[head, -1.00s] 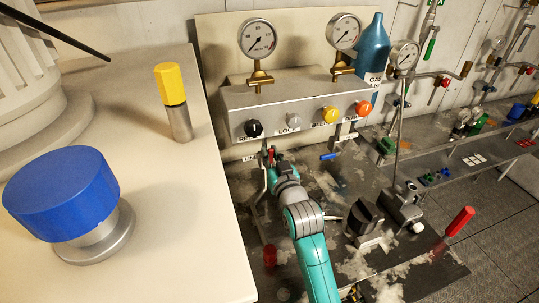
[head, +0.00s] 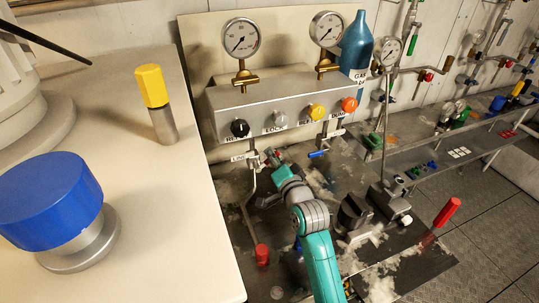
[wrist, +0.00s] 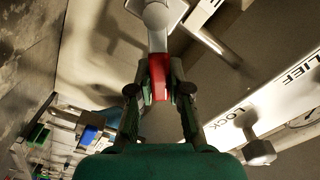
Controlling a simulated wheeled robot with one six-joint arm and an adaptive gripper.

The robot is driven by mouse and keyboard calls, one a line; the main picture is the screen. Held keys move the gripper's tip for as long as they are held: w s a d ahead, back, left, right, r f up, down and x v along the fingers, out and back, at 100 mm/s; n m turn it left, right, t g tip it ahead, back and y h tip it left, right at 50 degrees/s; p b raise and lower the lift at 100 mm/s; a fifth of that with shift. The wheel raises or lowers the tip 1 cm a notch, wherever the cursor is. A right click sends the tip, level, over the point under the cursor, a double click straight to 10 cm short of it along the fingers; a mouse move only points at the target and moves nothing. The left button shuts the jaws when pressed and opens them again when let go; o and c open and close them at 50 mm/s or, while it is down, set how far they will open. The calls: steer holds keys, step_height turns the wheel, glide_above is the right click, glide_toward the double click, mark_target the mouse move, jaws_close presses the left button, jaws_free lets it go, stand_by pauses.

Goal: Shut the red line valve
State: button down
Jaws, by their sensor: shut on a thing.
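The red line valve's handle (wrist: 158,78) sits between the two fingers of my gripper (wrist: 160,92) in the wrist view. The gripper is shut on it, with a finger on each side. In the head view my gripper (head: 273,159) is at the line valve (head: 253,160), beside the "LINE" label below the grey panel. Only a little red of the handle shows there; the fingers and wrist hide most of it. The handle points away from the pale valve body toward my wrist.
A blue-handled valve (head: 318,154) is just right of my gripper. The grey panel (head: 285,105) with knobs and gauges stands behind. A white counter (head: 180,205) lies left.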

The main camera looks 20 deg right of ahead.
steer(key=shift+d+f+m, duration=0.2)
steer(key=shift+f+m, duration=0.35)
steer(key=shift+m, duration=0.55)
steer(key=shift+d+f+m, duration=0.15)
steer(key=shift+f+m, duration=0.4)
steer(key=shift+m, duration=0.55)
steer(key=shift+d+f+m, duration=0.2)
steer(key=shift+f+m, duration=0.35)
steer(key=shift+m, duration=0.55)
steer(key=c, duration=1.1)
jaws_free()
steer(key=s, duration=1.2)
steer(key=shift+s, duration=0.1)
